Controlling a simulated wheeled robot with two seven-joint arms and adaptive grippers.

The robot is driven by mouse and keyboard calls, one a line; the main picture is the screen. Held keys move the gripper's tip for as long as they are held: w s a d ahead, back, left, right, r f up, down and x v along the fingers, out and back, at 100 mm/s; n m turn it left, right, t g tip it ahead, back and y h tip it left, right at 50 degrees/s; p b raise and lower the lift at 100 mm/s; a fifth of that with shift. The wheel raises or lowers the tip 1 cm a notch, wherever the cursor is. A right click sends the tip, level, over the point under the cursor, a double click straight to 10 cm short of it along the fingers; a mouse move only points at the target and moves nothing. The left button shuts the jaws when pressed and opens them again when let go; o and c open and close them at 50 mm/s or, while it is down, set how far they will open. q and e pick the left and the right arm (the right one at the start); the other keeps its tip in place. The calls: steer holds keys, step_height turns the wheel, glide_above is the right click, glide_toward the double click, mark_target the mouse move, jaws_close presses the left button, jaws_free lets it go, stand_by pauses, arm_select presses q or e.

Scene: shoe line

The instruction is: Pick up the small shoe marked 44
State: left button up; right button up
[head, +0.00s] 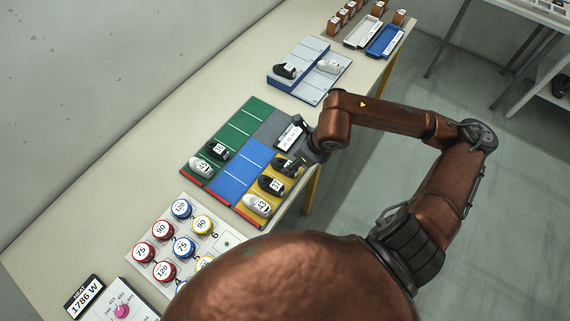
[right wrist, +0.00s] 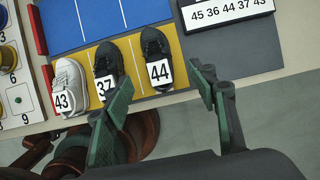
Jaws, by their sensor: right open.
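The small black shoe marked 44 (right wrist: 154,45) stands on the yellow lane (right wrist: 133,55), its white label towards me in the right wrist view. It also shows partly in the head view (head: 280,161), beside my gripper. My right gripper (right wrist: 166,80) is open and empty, its fingers apart on either side of the 44 label in the picture. In the head view the right gripper (head: 301,160) is at the right edge of the yellow lane, by the shoe. I cannot tell whether it touches. My left gripper is not in view.
On the same lane stand a black shoe marked 37 (right wrist: 108,62) and a white shoe marked 43 (right wrist: 70,82). A sign (right wrist: 225,12) reads 45 36 44 37 43. The blue lane (head: 243,172) is empty. Two shoes stand on the green lane (head: 246,118).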

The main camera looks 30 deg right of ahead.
mark_target(287, 163)
steer(key=x, duration=0.6)
steer(key=shift+w+a+f+b, duration=0.1)
steer(key=shift+w+a+b, duration=0.15)
steer(key=shift+w+b, duration=0.15)
steer(key=shift+c, duration=0.5)
steer(key=c, duration=1.3)
